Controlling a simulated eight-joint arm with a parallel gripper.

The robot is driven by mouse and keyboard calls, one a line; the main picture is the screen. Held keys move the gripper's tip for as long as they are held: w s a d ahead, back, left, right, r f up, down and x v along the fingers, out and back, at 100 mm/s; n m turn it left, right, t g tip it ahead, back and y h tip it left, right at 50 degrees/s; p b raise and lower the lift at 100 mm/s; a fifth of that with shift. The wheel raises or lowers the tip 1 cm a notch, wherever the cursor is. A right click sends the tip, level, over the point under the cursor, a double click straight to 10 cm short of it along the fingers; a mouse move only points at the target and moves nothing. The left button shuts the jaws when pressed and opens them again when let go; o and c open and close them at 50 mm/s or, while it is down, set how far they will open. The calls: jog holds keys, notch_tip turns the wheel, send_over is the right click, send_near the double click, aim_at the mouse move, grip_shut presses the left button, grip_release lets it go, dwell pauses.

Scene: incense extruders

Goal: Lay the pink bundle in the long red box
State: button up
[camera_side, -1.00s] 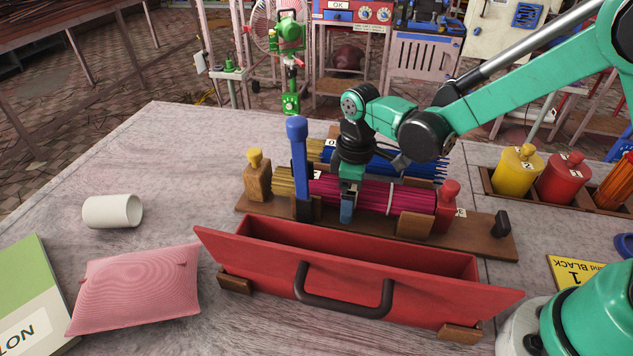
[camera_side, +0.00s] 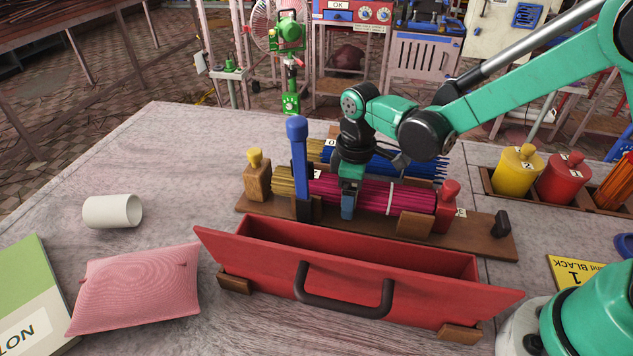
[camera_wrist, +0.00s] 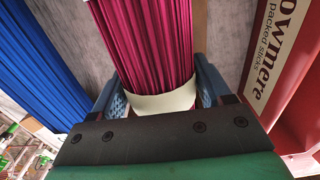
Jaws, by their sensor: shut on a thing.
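The pink bundle (camera_side: 375,195) of thin sticks lies level on the wooden rack behind the box, with a pale band around it. My gripper (camera_side: 347,205) is over the bundle's middle, pointing down, with its blue fingers on either side of it. In the wrist view the fingers (camera_wrist: 160,98) flank the pink bundle (camera_wrist: 150,40) at a pale band, shut on it. The long red box (camera_side: 350,268) stands open in front of the rack, with a dark handle on its near wall. Its visible inside looks empty; its floor is partly hidden.
A blue upright post (camera_side: 298,160) stands left of my gripper. A blue bundle (camera_side: 405,165) lies behind the pink one. A pink cushion (camera_side: 135,288) and white cup (camera_side: 112,211) are at left; lidded jars (camera_side: 517,170) stand at right.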

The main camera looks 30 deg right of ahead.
jog(key=shift+r, duration=2.45)
jog(key=shift+r, duration=0.3)
notch_tip(320, 180, up, 22)
jog(key=f, duration=0.1)
send_over(353, 246)
jog(key=s+a, duration=0.3)
notch_tip(353, 246, down, 16)
jog(key=f, duration=0.1)
jog(key=shift+w+d+f, duration=0.1)
jog(key=shift+d+f, duration=0.05)
jog(key=shift+f, duration=2.35)
